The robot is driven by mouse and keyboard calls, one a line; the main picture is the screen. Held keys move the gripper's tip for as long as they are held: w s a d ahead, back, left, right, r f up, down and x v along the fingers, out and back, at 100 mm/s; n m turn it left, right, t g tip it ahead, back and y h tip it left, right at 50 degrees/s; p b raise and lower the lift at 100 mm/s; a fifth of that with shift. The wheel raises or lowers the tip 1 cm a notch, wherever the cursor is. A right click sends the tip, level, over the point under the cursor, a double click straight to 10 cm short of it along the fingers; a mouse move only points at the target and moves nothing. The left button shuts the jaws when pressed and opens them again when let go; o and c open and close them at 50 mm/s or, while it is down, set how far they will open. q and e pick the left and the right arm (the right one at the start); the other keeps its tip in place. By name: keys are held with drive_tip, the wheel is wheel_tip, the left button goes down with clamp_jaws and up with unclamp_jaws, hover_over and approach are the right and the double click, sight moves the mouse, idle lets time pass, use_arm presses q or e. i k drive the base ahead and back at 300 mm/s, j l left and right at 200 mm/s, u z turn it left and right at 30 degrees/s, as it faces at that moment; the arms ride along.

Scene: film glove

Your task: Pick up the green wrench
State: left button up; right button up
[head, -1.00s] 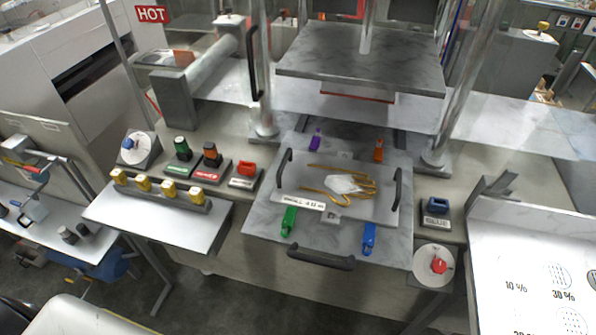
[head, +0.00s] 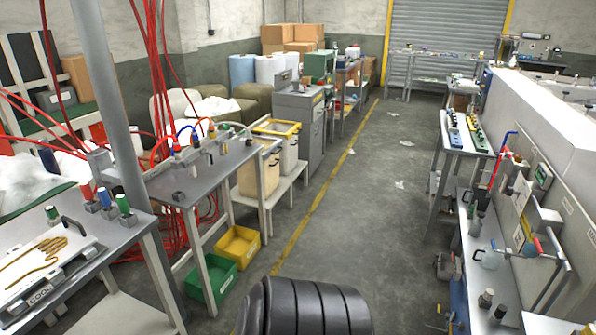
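I cannot make out a green wrench in the head view. Neither of my grippers is in view, so I cannot tell what they hold. Small green-topped pieces (head: 123,204) stand on the left table, but they look like knobs or fittings, not a wrench.
A table with a glove-shaped outline on a tray (head: 38,290) is at the lower left. A green bin (head: 211,278) and a yellow bin (head: 238,246) sit on the floor. Benches (head: 492,265) line the right. The aisle (head: 350,210) between is largely clear.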

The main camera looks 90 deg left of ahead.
sight(122, 201)
drive_tip(key=u, duration=3.95)
